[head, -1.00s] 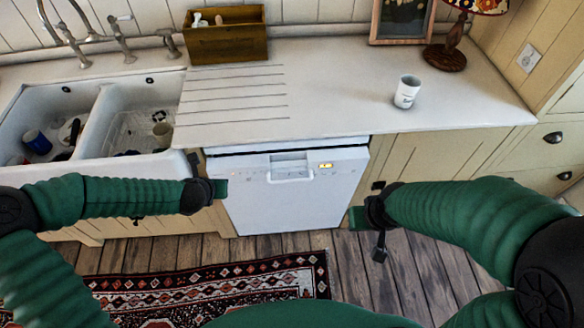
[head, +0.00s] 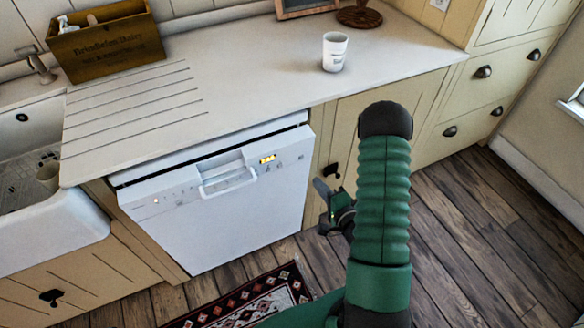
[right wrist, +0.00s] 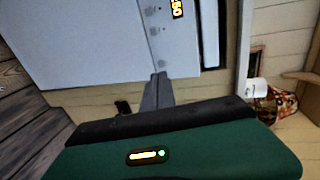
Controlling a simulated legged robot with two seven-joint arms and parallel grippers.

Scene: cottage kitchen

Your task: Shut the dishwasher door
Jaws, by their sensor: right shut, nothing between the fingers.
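The white dishwasher (head: 215,205) stands under the counter. Its door is upright, with a handle (head: 228,182) and a lit display near the top. A dark gap shows above its top edge, and a dark strip beside its edge in the right wrist view; the door looks almost flush, perhaps slightly ajar. My right gripper (head: 322,190) is shut and empty, just right of the door, in front of the cupboard. In the right wrist view its fingers (right wrist: 160,88) overlap the door panel (right wrist: 100,35); whether they touch it I cannot tell. My left gripper is out of view.
The counter (head: 250,75) above holds a white mug (head: 335,52) and a wooden box (head: 105,42). The sink (head: 40,215) is at the left. A patterned rug (head: 250,300) lies on the floor before the dishwasher. Drawers with cup handles are at the right.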

